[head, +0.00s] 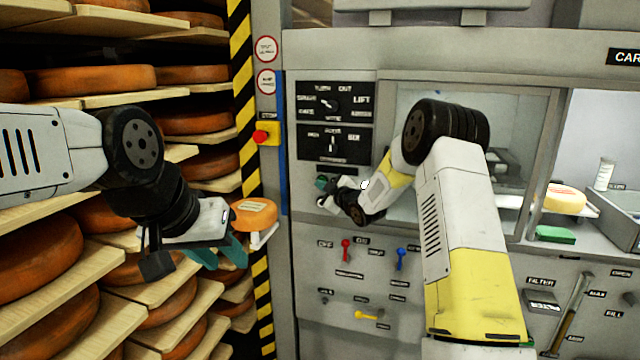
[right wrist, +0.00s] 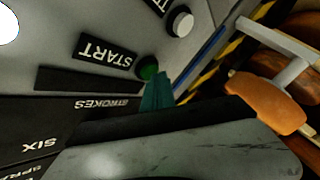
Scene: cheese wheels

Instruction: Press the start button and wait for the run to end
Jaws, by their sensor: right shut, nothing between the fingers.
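The green start button (right wrist: 148,68) shows in the right wrist view beside its START label (right wrist: 105,53), on the grey machine panel. My right gripper (right wrist: 158,88) is shut and empty. Its teal fingertips reach right up to the button and cover part of its edge; I cannot tell whether they press it. In the head view my right gripper (head: 321,184) is at the panel below the dials, and the button is hidden there. My left gripper (head: 222,252) is open and empty, in front of the cheese shelves at the left.
A white button (right wrist: 180,22) sits near the start button. Two dials (head: 328,104) are above my right gripper. A red stop button (head: 262,136) is on a yellow box to the left.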

